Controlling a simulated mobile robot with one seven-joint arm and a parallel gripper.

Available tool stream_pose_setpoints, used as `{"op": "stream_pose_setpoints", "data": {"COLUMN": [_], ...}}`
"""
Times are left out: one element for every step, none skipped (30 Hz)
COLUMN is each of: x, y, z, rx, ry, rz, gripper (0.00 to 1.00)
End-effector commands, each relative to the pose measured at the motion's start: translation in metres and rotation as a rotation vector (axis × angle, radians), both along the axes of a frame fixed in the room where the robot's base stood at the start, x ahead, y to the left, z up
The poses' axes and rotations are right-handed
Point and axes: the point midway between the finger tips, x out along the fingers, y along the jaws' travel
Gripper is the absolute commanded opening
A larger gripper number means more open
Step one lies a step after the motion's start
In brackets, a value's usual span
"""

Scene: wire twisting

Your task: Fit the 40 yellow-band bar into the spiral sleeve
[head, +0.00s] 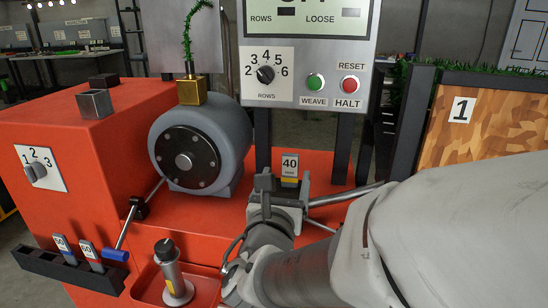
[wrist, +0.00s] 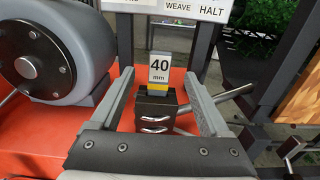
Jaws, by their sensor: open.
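The 40 bar (wrist: 160,68) stands upright with its white "40 mm" label and yellow band facing me. Its lower end is in or behind a dark block (wrist: 154,122) with two bright curved marks; I cannot tell how deep it sits. This block may be the spiral sleeve, but I cannot be sure. The bar's label also shows in the head view (head: 290,163), just beyond my gripper (head: 277,190). In the wrist view my gripper (wrist: 160,80) is open, one finger on each side of the bar and block, with gaps on both sides.
A black rack (head: 70,270) at the left holds two labelled bars, blue-banded and red-banded. A metal cylinder (head: 172,275) stands in a red tray. A grey motor drum (head: 200,145) is left of my gripper. The control panel (head: 305,75) rises behind. A metal rod extends right of the block.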

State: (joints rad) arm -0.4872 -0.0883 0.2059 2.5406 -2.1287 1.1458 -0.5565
Motion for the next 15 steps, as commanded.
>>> {"op": "stream_pose_setpoints", "data": {"x": [-0.011,-0.017,-0.021,-0.024,-0.027,-0.031,-0.035,-0.038,-0.042,-0.045,-0.049,-0.053,-0.057,-0.059,-0.062], "y": [0.003,0.003,0.004,0.005,0.005,0.006,0.006,0.007,0.008,0.008,0.009,0.011,0.011,0.012,0.012], "z": [-0.003,-0.004,-0.006,-0.006,-0.006,-0.006,-0.006,-0.006,-0.006,-0.006,-0.004,-0.004,-0.003,-0.003,-0.003], "rx": [0.002,0.002,0.004,0.003,0.004,0.004,0.004,0.004,0.003,0.004,0.003,0.003,0.002,0.002,0.002], "ry": [-0.004,-0.004,-0.005,-0.006,-0.007,-0.006,-0.006,-0.005,-0.005,-0.005,-0.005,-0.005,-0.004,-0.004,-0.004], "rz": [0.004,0.003,0.001,0.001,0.000,0.000,0.000,0.001,0.001,0.002,0.001,0.002,0.002,0.002,0.001], "gripper": [0.79,0.79,0.79,0.79,0.79,0.79,0.79,0.79,0.79,0.79,0.79,0.79,0.79,0.79,0.79]}}
